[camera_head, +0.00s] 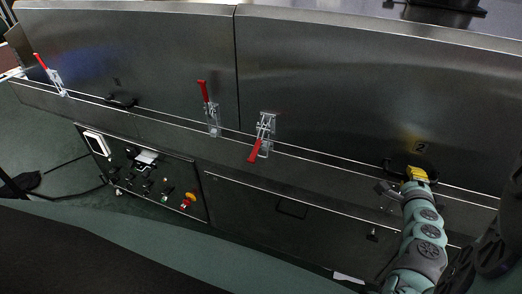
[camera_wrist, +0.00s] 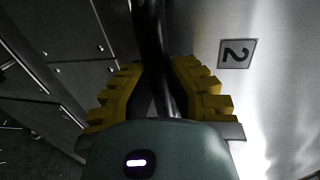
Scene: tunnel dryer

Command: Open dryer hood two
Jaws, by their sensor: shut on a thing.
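Dryer hood two (camera_head: 340,80) is the large steel cover on the right, with a "2" label (camera_head: 420,147) that also shows in the wrist view (camera_wrist: 237,53). Its lower edge lies along the dryer body, with no clear gap visible. My gripper (camera_head: 414,175) is at the black handle (camera_head: 393,164) below the label. In the wrist view, the yellow pads of my gripper (camera_wrist: 158,80) are closed around the dark handle bar (camera_wrist: 147,35). A toggle latch (camera_head: 264,132) near the hood's left end has its red lever pointing down.
Hood one (camera_head: 150,60) adjoins on the left, with two latches (camera_head: 211,110) (camera_head: 50,75) whose red levers point up. A control panel (camera_head: 145,170) with a red button is below it. Dark metal parts (camera_head: 440,12) stand behind the top edge.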

